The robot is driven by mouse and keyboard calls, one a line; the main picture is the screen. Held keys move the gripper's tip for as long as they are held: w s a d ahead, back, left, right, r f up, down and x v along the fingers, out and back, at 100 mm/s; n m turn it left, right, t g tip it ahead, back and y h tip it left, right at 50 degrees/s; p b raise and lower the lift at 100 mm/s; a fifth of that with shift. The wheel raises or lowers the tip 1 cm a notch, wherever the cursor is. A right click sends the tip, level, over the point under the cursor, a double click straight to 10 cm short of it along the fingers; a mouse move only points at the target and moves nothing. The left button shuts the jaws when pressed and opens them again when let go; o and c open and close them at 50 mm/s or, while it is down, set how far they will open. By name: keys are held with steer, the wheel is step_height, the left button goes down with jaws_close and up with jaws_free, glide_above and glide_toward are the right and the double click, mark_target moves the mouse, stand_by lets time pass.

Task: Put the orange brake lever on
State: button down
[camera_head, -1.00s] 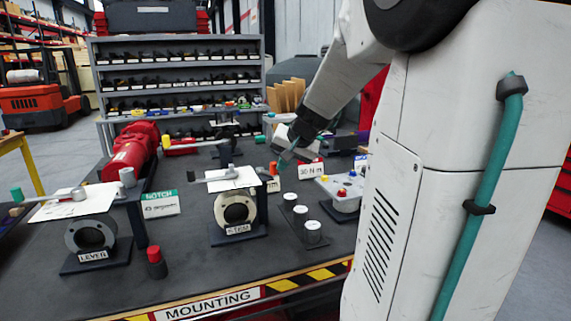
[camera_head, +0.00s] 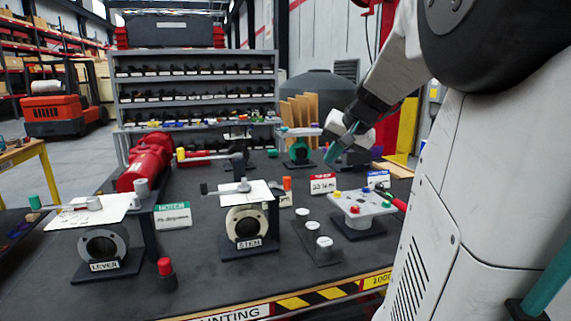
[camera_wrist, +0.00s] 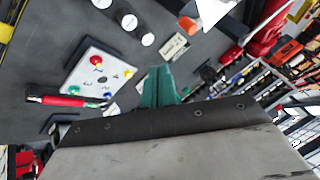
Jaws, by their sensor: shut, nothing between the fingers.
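My gripper (camera_head: 335,152) has teal fingers and is shut and empty. It is held above the back right of the bench, and the fingers also show in the wrist view (camera_wrist: 160,88). A small upright orange piece (camera_head: 287,184) stands just right of the STEM station (camera_head: 247,226); it shows in the wrist view too (camera_wrist: 188,25). I cannot tell whether it is the orange brake lever; no other orange lever is clear. A grey lever (camera_head: 232,187) lies across the white plate on the STEM station. My gripper is apart from all of these.
The LEVER station (camera_head: 101,245) and a red-capped post (camera_head: 166,272) stand at left. A red actuator (camera_head: 148,160) lies behind. White-topped pegs (camera_head: 312,227) and a plate with coloured knobs (camera_head: 361,206) and a red handle stand at right. Small signs stand between.

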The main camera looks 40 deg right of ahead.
steer(key=shift+s+r, duration=0.15)
steer(key=shift+r, duration=0.05)
steer(key=s+a+f+n+g+y, duration=0.1)
steer(key=s+a+f+n+g, duration=0.15)
steer(key=a, duration=0.75)
steer(key=s+a+f+n+g+y, duration=0.1)
steer(key=a+f+n, duration=0.15)
steer(key=a, duration=0.75)
steer(key=s+a+f+n+g, duration=0.1)
steer(key=s+a+f+n, duration=0.1)
steer(key=s+a, duration=0.3)
steer(key=s+a+f+n+g+h, duration=0.1)
steer(key=s+a+f+n, duration=0.2)
steer(key=s, duration=0.3)
steer(key=shift+s+a+f+g, duration=0.35)
steer(key=shift+s+a+f, duration=0.05)
steer(key=shift+a+f, duration=0.45)
